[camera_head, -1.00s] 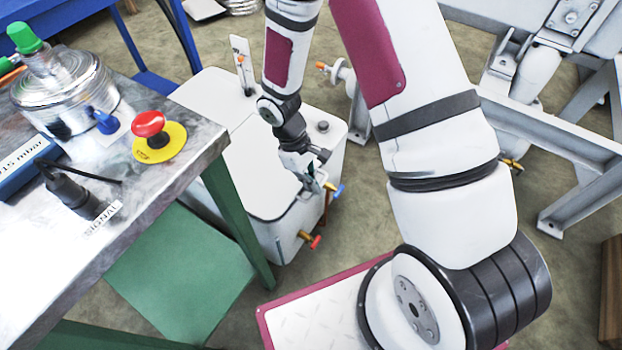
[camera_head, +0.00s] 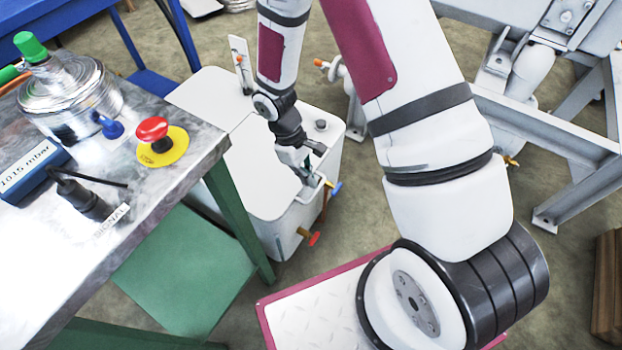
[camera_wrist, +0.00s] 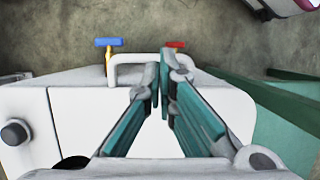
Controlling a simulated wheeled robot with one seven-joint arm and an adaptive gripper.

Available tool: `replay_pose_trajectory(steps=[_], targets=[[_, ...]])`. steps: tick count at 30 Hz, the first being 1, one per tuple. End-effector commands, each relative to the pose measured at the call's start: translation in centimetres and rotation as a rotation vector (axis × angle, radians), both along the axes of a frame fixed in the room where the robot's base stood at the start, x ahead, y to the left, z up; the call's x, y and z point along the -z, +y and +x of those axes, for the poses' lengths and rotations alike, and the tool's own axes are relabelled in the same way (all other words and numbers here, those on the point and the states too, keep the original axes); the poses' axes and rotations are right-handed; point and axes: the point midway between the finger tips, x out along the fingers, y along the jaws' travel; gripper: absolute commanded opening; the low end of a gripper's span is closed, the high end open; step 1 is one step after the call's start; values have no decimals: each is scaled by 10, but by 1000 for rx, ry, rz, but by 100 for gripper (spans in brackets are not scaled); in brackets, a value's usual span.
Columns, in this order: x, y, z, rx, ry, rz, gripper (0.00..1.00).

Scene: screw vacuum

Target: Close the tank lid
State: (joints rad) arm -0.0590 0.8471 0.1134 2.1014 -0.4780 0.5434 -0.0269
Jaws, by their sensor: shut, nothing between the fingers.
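The white tank (camera_head: 268,228) stands on the floor right of the workbench. Its white lid (camera_head: 262,165) looks flat on the tank top in the head view. In the wrist view the lid (camera_wrist: 95,110) has a white bar handle (camera_wrist: 132,58) near its edge. My gripper (camera_head: 310,180) is low over that edge in the head view. In the wrist view my gripper (camera_wrist: 162,72) is shut and empty, its fingertips overlapping the right part of the handle. I cannot tell whether they touch it.
A blue-handled valve (camera_head: 335,187) and a red-handled valve (camera_head: 309,237) stick out beside the tank's handle edge. The workbench (camera_head: 120,195) with a red stop button (camera_head: 152,130) is close on the left. A grey metal frame (camera_head: 555,150) stands at right.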

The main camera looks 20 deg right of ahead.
Motion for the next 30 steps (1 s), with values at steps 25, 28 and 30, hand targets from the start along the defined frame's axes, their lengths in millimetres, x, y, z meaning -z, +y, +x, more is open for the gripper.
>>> replay_pose_trajectory(steps=[25,28,30], targets=[[-99,12,17,-1,-2,-1,0],[-106,11,18,7,-10,-3,0],[-117,8,18,17,-21,-9,0]])
